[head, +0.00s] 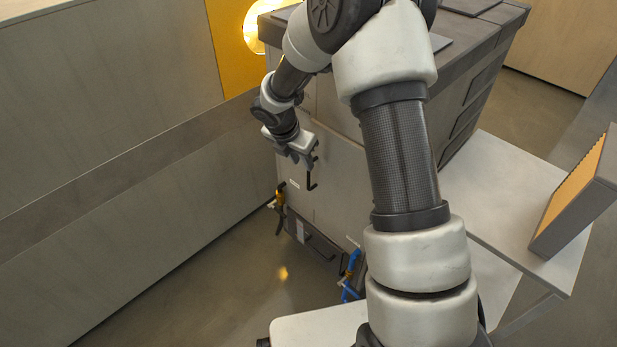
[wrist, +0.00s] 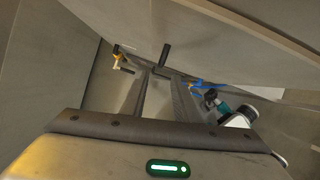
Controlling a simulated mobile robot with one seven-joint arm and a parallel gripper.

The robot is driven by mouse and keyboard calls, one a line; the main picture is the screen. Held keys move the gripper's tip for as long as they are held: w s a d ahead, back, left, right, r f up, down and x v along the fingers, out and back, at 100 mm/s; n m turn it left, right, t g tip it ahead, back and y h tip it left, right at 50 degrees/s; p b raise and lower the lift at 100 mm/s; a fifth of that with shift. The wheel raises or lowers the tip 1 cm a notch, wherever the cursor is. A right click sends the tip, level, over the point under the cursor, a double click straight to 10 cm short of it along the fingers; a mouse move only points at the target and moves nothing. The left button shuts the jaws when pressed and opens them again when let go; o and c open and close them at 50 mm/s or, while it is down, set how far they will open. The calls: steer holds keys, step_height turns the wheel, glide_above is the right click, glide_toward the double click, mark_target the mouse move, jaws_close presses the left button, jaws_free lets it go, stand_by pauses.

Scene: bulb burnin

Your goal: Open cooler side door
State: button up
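The cooler is the large grey cabinet, and its side door (head: 338,190) is a flat light-grey panel that looks closed. A small dark bent handle (head: 312,180) sticks out from the panel. My gripper (head: 303,154) is at the panel, just above the handle in the head view. In the wrist view the door (wrist: 215,45) fills the top, and the dark handle (wrist: 165,54) stands just beyond the fingertips, close to the gap between them. My gripper (wrist: 164,74) has its two fingers apart with nothing visibly held. Whether a finger touches the handle is unclear.
A grey wall (head: 130,170) runs along the left. A shelf (head: 500,195) with a tilted box (head: 575,200) stands right. Floor in front is clear.

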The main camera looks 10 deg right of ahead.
steer(key=b, duration=0.3)
glide_above(309, 188)
steer(key=f, duration=0.9)
steer(key=shift+w, duration=0.3)
steer(key=shift+r, duration=0.1)
steer(key=shift+c, duration=0.4)
jaws_close()
